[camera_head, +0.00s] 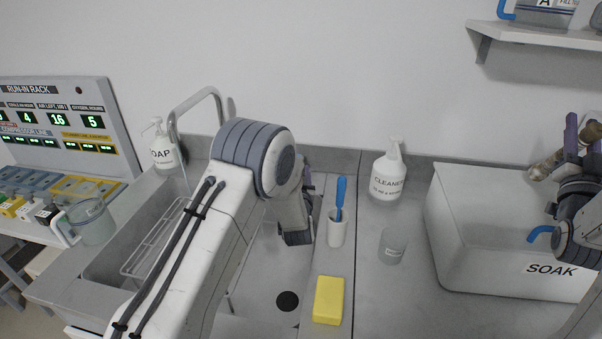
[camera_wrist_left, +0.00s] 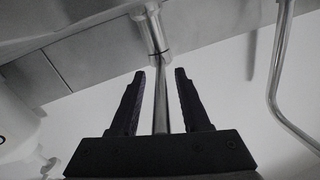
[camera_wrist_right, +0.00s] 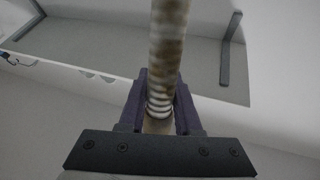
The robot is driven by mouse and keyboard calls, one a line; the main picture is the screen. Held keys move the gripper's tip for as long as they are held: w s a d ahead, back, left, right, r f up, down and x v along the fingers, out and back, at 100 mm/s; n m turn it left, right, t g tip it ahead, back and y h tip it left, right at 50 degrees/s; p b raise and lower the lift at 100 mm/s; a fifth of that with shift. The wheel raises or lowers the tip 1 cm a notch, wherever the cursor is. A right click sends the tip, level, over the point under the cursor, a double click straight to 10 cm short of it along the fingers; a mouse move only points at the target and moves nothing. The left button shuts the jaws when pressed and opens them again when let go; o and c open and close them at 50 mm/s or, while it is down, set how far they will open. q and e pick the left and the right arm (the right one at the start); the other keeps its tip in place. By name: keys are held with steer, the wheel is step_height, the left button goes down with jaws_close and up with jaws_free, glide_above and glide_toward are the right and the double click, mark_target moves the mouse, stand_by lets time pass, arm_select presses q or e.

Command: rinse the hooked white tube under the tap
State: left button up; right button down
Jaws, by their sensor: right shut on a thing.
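A ribbed whitish tube (camera_head: 546,167) with brown stains is held up above the SOAK bin at the right. My right gripper (camera_head: 583,148) is shut on it. In the right wrist view the tube (camera_wrist_right: 168,45) runs upward from between the fingers; its full shape is cut off there. The tap spout (camera_head: 205,92) curves over the sink (camera_head: 130,220) at the left. My left gripper (camera_wrist_left: 160,76) is open, its fingers on either side of a thin metal rod (camera_wrist_left: 161,100); I cannot tell whether they touch it. My left arm hides part of the sink in the head view.
The white SOAK bin (camera_head: 465,270) stands at the right, with a blue hooked piece (camera_head: 540,232) in it. A cleaner bottle (camera_head: 388,172), a clear beaker (camera_head: 391,245), a cup with a blue-handled brush (camera_head: 337,228) and a yellow sponge (camera_head: 328,300) stand between. A shelf (camera_head: 540,36) hangs above the bin.

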step_height(320, 180, down, 2)
steer(key=shift+f+b, duration=0.25)
steer(key=shift+b, duration=1)
arm_select(q)
steer(key=s, duration=1.2)
steer(key=shift+d, duration=0.45)
arm_select(e)
steer(key=shift+r, duration=0.15)
